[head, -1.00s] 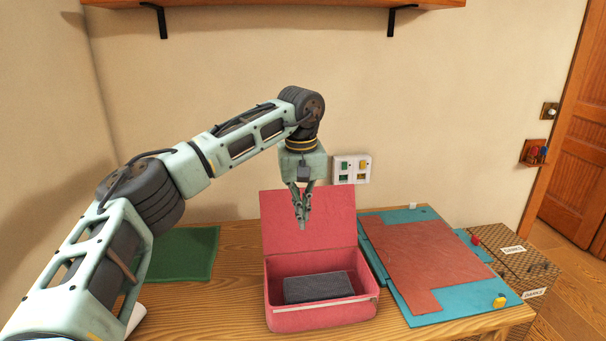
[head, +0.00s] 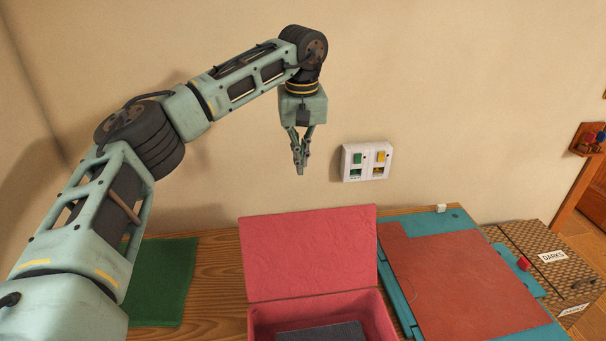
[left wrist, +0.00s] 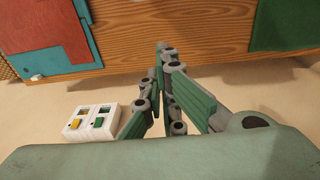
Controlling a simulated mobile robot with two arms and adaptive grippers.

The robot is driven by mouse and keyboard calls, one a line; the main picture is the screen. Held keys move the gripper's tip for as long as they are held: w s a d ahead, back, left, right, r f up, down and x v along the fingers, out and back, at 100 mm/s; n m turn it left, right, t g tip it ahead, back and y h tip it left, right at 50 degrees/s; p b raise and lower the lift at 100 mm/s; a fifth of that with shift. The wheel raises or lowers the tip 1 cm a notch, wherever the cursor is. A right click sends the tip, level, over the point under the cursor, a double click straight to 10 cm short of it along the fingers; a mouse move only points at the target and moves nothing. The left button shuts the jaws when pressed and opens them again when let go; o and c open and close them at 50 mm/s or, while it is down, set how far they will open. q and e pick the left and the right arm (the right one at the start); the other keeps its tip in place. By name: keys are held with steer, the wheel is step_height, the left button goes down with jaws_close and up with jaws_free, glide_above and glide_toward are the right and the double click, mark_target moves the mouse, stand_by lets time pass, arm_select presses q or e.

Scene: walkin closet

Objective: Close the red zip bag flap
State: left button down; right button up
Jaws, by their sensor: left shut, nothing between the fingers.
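The red zip bag (head: 258,325) stands on the wooden table in the head view, its front cut off by the bottom edge. Its flap (head: 310,250) is up, leaning back from the rear edge, and the bag is open. A dark grey block (head: 322,333) lies inside. My left gripper (head: 301,172) is shut and empty, pointing down. In the picture it is above the flap's top edge, apart from it. The left wrist view also shows the shut fingers (left wrist: 163,48); I cannot make out the bag there. My right gripper is not in view.
A teal board (head: 410,222) with a red-brown sheet (head: 455,280) lies right of the bag. A green mat (head: 163,282) lies left of it. A white switch panel (head: 366,175) is on the wall behind. A woven box (head: 545,255) stands at far right.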

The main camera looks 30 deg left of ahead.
arm_select(q)
step_height(320, 180, down, 9)
steer(key=s+d+p, duration=0.1)
steer(key=s+p, duration=0.1)
steer(key=p, duration=0.2)
steer(key=shift+s+d+r, duration=0.15)
steer(key=shift+s+d, duration=0.2)
steer(key=shift+d, duration=0.05)
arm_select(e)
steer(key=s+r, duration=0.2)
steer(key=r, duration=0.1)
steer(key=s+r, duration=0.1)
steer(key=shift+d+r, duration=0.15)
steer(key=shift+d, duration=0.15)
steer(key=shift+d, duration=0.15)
